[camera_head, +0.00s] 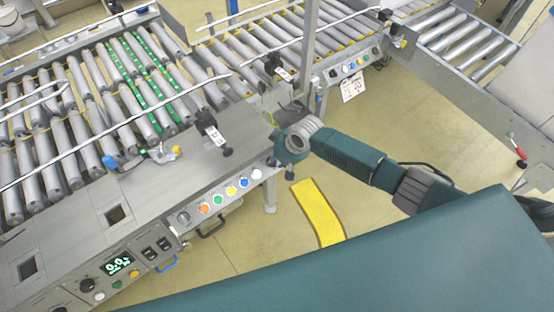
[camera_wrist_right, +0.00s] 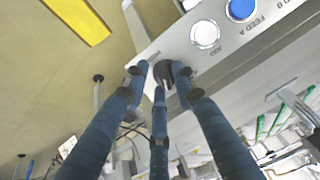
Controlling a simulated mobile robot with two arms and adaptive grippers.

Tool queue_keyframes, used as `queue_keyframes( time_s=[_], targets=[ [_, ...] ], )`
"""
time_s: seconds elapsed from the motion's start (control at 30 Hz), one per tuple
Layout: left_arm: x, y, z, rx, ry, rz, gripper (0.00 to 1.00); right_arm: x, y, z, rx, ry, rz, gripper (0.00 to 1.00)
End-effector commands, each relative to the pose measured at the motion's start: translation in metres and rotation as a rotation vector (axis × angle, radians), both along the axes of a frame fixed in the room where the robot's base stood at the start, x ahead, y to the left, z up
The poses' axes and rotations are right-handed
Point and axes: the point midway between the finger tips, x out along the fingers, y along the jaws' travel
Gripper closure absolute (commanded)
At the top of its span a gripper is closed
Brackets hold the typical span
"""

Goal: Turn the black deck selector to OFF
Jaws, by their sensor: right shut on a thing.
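The black selector knob (camera_wrist_right: 164,74) shows in the wrist view on the grey panel, beside a white button (camera_wrist_right: 205,34). My right gripper (camera_wrist_right: 163,80) has its blue fingers around this knob and is shut on it. The fingers partly cover the knob, so its pointer and the OFF mark cannot be read. In the head view my right gripper (camera_head: 276,156) is at the right end of the button panel, past the white button (camera_head: 256,174), and hides the knob. My left gripper is not in view.
The panel row also has blue (camera_head: 244,182), yellow (camera_head: 231,190), green (camera_head: 218,199) and orange (camera_head: 204,208) buttons and another dark knob (camera_head: 184,217). A roller conveyor (camera_head: 60,140) lies behind. Yellow floor tape (camera_head: 318,212) marks open floor in front.

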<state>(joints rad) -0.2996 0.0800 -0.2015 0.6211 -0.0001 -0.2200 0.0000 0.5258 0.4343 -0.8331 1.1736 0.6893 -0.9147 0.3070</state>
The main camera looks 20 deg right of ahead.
Motion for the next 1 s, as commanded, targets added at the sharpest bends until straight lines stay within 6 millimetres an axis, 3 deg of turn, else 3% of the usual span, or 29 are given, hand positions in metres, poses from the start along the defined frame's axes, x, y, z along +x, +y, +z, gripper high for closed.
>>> queue_keyframes(
  time_s=[0.7, 0.73, 0.77, 1.0],
  targets=[
    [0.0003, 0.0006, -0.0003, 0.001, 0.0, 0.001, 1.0, -0.0052, 0.0013, -0.0045, -0.001, 0.012, 0.002, 0.99],
    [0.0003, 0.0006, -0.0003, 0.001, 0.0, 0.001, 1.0, -0.0053, 0.0014, -0.0045, -0.001, 0.012, 0.002, 0.71],
    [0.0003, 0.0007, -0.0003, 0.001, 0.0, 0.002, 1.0, -0.0053, 0.0014, -0.0046, -0.001, 0.012, 0.002, 0.66],
    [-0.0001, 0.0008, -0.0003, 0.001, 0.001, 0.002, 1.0, -0.0034, 0.0012, -0.0029, 0.0, 0.008, 0.002, 0.65]
  ],
)
